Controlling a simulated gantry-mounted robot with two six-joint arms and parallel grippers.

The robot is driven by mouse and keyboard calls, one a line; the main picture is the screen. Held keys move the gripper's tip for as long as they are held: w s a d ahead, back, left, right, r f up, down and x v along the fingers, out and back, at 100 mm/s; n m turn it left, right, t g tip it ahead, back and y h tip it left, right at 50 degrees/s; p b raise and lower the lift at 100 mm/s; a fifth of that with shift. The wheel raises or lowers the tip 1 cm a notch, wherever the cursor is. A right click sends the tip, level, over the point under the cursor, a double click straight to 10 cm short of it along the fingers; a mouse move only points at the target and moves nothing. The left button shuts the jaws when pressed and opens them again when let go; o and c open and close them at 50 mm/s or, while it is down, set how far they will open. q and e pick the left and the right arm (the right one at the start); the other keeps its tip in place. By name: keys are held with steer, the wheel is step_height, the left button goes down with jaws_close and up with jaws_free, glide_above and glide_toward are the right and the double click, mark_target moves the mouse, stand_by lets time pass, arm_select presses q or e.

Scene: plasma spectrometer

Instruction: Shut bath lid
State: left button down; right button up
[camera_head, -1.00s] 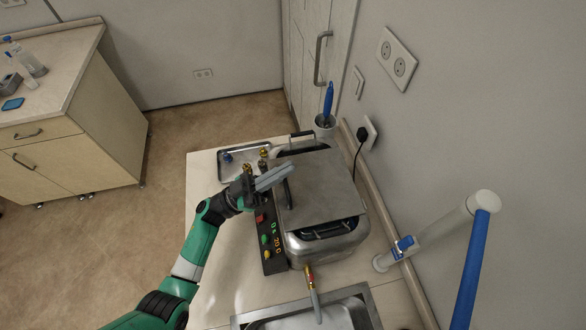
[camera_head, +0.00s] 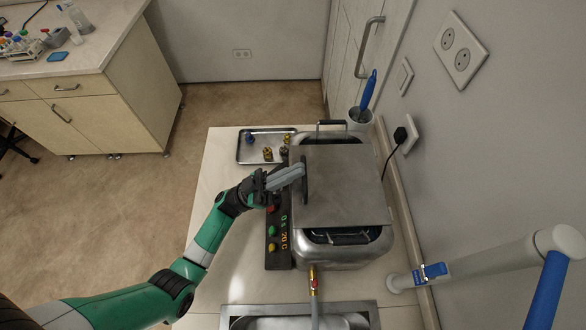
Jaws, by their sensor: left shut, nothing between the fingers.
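The steel water bath (camera_head: 345,257) stands on the light counter. Its flat grey lid (camera_head: 345,195) covers most of the top, with a dark opening showing along the front edge. A dark handle (camera_head: 305,182) is on the lid's left side. My left gripper (camera_head: 300,172) is shut and empty, with its fingertips at the lid's left edge beside the handle; whether they touch it I cannot tell. My right gripper is not in view.
The control panel (camera_head: 278,235) with coloured buttons is left of the bath. A metal tray (camera_head: 245,150) with small fittings lies behind my gripper. A cup with a blue-handled tool (camera_head: 368,92) is at the back. A sink (camera_head: 300,311) is in front, and a blue-and-white arm (camera_head: 490,262) at right.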

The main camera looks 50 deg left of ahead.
arm_select(q)
steer(key=shift+f, duration=0.25)
steer(key=r+p, duration=0.4)
steer(key=r, duration=0.1)
steer(key=shift+s+a+r+p, duration=0.2)
steer(key=shift+s+p, duration=0.05)
steer(key=shift+p, duration=0.15)
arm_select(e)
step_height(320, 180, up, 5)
arm_select(q)
steer(key=f+b+v, duration=0.1)
steer(key=b+v, duration=0.3)
steer(key=v, duration=0.6)
steer(key=shift+w+d+f, duration=0.2)
steer(key=shift+f, duration=0.2)
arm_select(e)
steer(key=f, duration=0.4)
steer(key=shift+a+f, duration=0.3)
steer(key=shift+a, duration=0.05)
